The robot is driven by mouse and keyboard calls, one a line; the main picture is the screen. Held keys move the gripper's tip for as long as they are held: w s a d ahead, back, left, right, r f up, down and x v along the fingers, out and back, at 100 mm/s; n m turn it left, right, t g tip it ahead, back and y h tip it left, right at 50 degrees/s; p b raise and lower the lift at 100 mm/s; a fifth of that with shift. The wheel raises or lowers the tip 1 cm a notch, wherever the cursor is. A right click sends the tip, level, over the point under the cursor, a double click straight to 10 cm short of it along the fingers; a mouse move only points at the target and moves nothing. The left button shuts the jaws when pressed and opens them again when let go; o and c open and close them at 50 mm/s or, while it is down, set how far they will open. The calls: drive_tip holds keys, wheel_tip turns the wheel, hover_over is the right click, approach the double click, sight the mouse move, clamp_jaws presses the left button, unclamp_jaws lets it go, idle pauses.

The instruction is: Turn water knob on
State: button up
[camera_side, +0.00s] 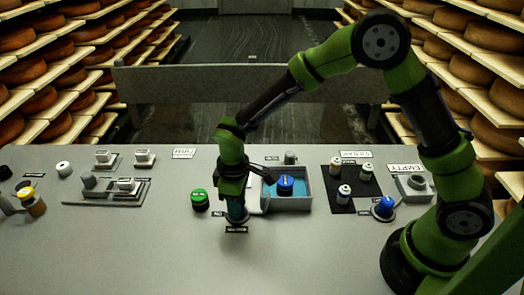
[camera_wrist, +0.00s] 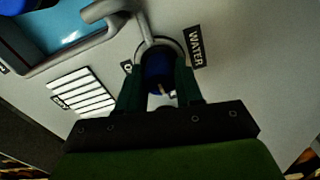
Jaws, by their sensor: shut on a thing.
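The blue water knob (camera_wrist: 157,64) sits in a pale round ring on the counter, beside a black "WATER" label (camera_wrist: 196,47). My gripper (camera_wrist: 160,88) has one finger on each side of the knob and is shut on it. In the side view my gripper (camera_side: 237,214) points straight down at the counter, left of the blue-floored basin (camera_side: 311,200), and its fingers hide the knob. A small label partly hidden by the ring lies left of the knob in the wrist view; I cannot read it fully.
A grey pipe (camera_wrist: 98,42) runs from the knob's ring toward the basin. A blue-capped item (camera_side: 285,186) stands in the basin. A green-capped jar (camera_side: 199,200) stands close left of my gripper. A black mat (camera_side: 343,174) with small bottles lies right. The front counter is clear.

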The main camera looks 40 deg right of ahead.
drive_tip(key=o, duration=1)
drive_tip(key=shift+o, duration=0.2)
drive_tip(key=shift+r, duration=0.1)
wheel_tip(320, 180, up, 17)
drive_tip(key=s+d+r+m+t+y, duration=0.1)
drive_tip(key=s+d+r+m+t, duration=0.2)
drive_tip(key=s+d+m, duration=0.2)
drive_tip(key=s+d+r+m+t+y, duration=0.1)
drive_tip(key=s+d+m+t, duration=0.3)
drive_tip(key=s, duration=0.7)
drive_tip(key=d+r+m, duration=0.1)
drive_tip(key=d+m, duration=0.1)
drive_tip(key=d, duration=0.2)
drive_tip(key=shift+d+r, duration=0.4)
